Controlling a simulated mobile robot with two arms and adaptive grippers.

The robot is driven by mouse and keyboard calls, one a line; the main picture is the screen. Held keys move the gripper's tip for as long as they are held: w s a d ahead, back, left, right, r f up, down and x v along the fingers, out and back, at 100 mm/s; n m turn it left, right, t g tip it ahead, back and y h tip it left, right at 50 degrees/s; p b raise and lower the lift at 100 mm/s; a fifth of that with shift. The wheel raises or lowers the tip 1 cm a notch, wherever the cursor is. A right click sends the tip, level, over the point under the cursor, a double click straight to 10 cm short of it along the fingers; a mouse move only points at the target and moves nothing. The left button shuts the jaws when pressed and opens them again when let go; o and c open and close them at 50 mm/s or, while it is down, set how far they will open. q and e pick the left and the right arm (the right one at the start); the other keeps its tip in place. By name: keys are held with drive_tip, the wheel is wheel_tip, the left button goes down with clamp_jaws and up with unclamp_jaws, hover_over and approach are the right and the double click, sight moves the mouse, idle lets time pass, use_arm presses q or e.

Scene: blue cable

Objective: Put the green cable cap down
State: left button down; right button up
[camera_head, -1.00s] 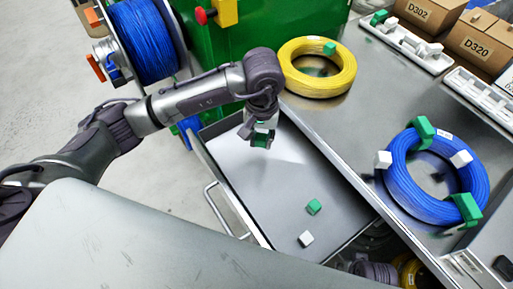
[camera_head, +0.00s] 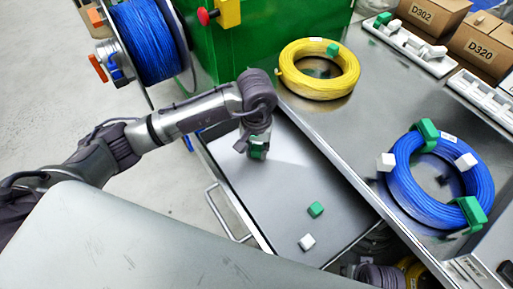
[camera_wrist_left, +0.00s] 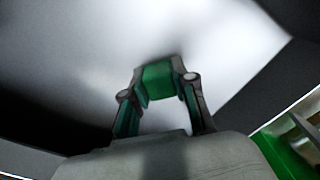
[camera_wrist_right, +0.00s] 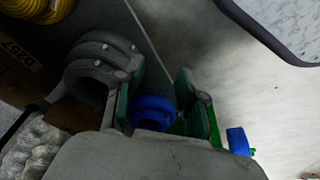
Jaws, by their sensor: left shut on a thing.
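My left gripper (camera_head: 257,156) is shut on a green cable cap (camera_wrist_left: 158,77), just above the open drawer (camera_head: 276,185). In the left wrist view the cap sits between the fingertips over the drawer's grey floor; I see no contact with it. Another green cap (camera_head: 316,209) and a white cap (camera_head: 307,242) lie in the drawer's front part. My right gripper (camera_wrist_right: 160,98) shows in its wrist view with its fingers apart; a blue round thing (camera_wrist_right: 153,112) appears between them, and I cannot tell its distance.
The metal table (camera_head: 335,125) right of the drawer bears a yellow cable coil (camera_head: 303,84) and a blue cable coil (camera_head: 425,208) with green and white caps. White trays (camera_head: 408,38) and cardboard boxes (camera_head: 490,45) stand at the back right. A blue spool (camera_head: 147,40) stands at left.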

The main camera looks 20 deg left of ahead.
sight(256, 148)
use_arm(q)
drive_tip(key=shift+f+b, duration=0.3)
drive_tip(key=shift+b, duration=0.05)
drive_tip(key=shift+f, duration=0.2)
drive_tip(key=c, duration=0.9)
unclamp_jaws()
use_arm(e)
wheel_tip(256, 148, up, 5)
drive_tip(key=shift+d+f, duration=0.1)
drive_tip(key=shift+w, duration=0.1)
use_arm(q)
drive_tip(key=shift+r, duration=0.15)
drive_tip(key=shift+r+p, duration=0.65)
drive_tip(key=shift+p, duration=0.1)
wheel_tip(256, 148, up, 12)
drive_tip(key=shift+f+p, duration=0.2)
drive_tip(key=shift+p, duration=0.15)
use_arm(e)
drive_tip(key=s+x, duration=0.2)
drive_tip(key=x, duration=0.6)
drive_tip(key=shift+s+f, duration=0.25)
drive_tip(key=shift+f, duration=0.4)
